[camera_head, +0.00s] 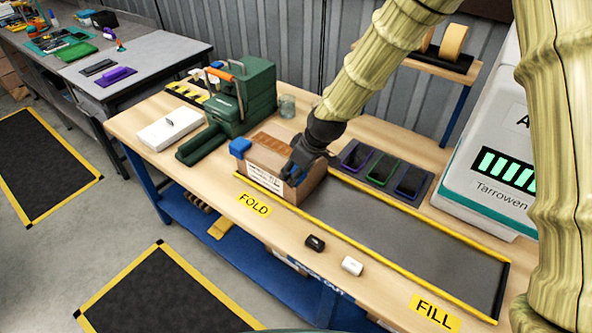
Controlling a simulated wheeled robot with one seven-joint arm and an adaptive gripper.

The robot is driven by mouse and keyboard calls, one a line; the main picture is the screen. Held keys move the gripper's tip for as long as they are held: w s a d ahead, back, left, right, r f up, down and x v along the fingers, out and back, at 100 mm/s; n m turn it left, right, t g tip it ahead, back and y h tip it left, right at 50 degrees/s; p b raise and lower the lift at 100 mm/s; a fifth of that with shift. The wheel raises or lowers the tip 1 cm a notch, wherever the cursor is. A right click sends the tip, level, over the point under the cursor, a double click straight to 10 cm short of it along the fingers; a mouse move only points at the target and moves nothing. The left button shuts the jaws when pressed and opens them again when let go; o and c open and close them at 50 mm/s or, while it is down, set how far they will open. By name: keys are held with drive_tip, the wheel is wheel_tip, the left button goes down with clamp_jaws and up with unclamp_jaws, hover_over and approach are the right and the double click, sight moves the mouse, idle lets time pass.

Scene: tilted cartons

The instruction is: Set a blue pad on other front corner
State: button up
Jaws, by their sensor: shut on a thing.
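An open-topped brown carton (262,173) with a white label stands at the left end of the grey yellow-edged strip on the bench. A blue pad (239,147) sits on its front left top corner. My gripper (294,173) is at the carton's front right top corner, pointing down. It is shut on a dark blue piece that looks like another blue pad, mostly hidden by the fingers. I cannot tell whether that piece touches the carton.
The strip (400,235) is clear to the right.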

drive_tip(key=shift+s+f, duration=0.45)
drive_tip(key=shift+f, duration=0.25)
drive_tip(key=o, duration=1.1)
drive_tip(key=shift+w, duration=0.2)
drive_tip(key=shift+c, duration=0.2)
drive_tip(key=shift+w+r, duration=0.1)
drive_tip(key=shift+r, duration=0.05)
drive_tip(key=o, duration=0.4)
drive_tip(key=shift+w+r, duration=0.1)
drive_tip(key=shift+r, duration=0.05)
drive_tip(key=shift+r+p, duration=2.4)
drive_tip(key=shift+r, duration=1.15)
